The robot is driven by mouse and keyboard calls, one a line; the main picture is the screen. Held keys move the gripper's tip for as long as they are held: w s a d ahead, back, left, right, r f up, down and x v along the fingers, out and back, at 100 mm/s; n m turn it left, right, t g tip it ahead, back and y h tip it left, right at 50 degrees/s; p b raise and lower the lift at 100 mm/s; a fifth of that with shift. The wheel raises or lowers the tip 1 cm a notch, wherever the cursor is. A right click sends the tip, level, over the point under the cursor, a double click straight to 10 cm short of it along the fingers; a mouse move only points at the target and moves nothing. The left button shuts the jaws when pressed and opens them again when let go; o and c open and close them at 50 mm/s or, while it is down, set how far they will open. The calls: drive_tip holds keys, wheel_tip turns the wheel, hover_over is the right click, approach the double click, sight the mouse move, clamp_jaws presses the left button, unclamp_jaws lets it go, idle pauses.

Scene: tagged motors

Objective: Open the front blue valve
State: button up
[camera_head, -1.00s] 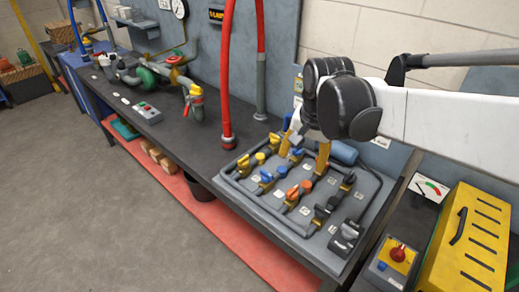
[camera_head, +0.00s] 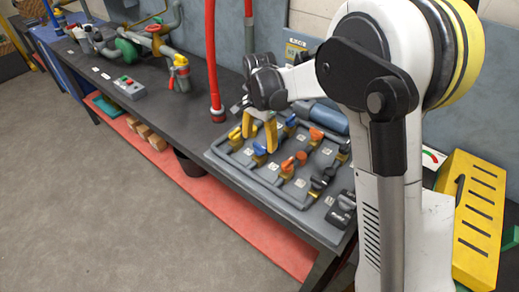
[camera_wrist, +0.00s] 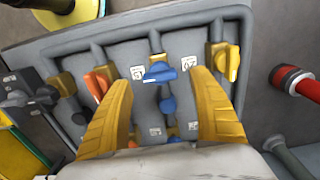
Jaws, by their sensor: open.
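The front blue valve (camera_head: 259,149) sits on the grey valve panel (camera_head: 268,183), on the side near the bench's front edge. In the wrist view this blue valve (camera_wrist: 160,72) lies between and slightly beyond my fingertips, its handle appearing to lie across its pipe. My gripper (camera_head: 260,142) is open, with its yellow fingers spread above the valve, and no contact shows. My gripper in the wrist view (camera_wrist: 164,84) is empty. A second blue valve (camera_head: 291,120) stands farther back on the panel.
Orange (camera_head: 287,164), yellow (camera_head: 235,134) and black (camera_head: 316,184) valves flank the blue ones on the panel. A red hose (camera_head: 211,70) rises left of it. A yellow slotted box (camera_head: 475,215) stands at right. The floor before the bench is clear.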

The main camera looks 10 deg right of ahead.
sight(260, 148)
drive_tip(key=shift+f+b, duration=0.35)
drive_tip(key=shift+f, duration=1.15)
drive_tip(key=c, duration=1.2)
